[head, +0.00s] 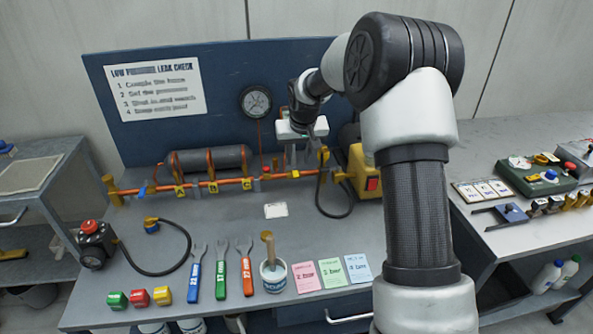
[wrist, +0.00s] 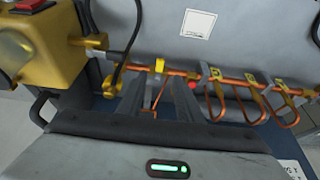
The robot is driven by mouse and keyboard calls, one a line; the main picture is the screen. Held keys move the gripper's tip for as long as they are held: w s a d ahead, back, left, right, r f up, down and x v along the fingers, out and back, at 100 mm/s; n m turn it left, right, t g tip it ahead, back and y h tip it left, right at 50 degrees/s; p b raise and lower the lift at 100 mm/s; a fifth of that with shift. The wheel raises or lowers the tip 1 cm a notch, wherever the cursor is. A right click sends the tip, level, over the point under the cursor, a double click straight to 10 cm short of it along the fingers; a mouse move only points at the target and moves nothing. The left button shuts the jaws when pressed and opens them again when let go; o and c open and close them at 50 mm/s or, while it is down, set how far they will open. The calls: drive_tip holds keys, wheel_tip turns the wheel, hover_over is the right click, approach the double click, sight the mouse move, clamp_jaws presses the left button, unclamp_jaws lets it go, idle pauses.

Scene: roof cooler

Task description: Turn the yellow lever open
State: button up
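In the wrist view the yellow lever (wrist: 160,66) shows upright at the pipe, just beyond my fingertips.
A yellow box (head: 365,172) with a red button is close right of the lever, with a black hose (head: 337,212) hanging beside it. The copper pipe (head: 150,187) carries yellow tags. A pressure gauge (head: 256,102) is behind. Wrenches and a cup (head: 273,278) lie in front.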

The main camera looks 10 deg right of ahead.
sight(296, 173)
drive_tip(key=x, duration=0.7)
drive_tip(key=shift+w+f, duration=0.2)
drive_tip(key=shift+f, duration=0.1)
clamp_jaws()
